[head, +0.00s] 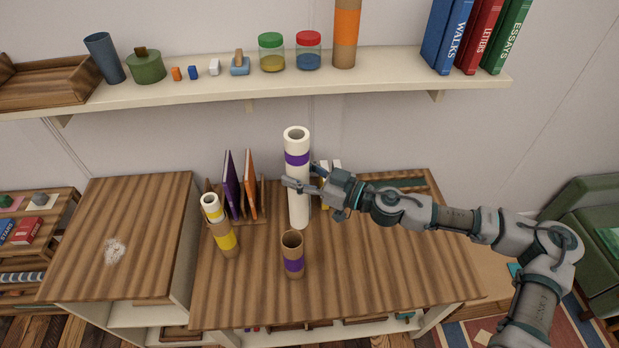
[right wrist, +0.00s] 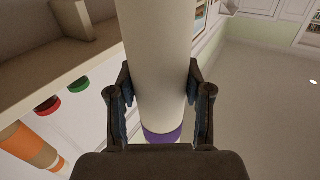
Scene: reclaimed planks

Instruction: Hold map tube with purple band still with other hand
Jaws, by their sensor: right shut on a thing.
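The white map tube with a purple band (head: 298,205) is upright above or on the desk, behind a brown holder with a purple band (head: 292,254). I cannot tell whether its lower end touches the desk. My right gripper (head: 303,181) is shut on the tube just below the band, coming from the right. In the right wrist view the tube (right wrist: 158,60) passes between both fingers of the gripper (right wrist: 160,95), and the purple band shows near the palm. The brown holder's open top looks empty. My left gripper is not in view.
A shelf (head: 210,97) runs above. The desk's right front (head: 400,270) is clear.

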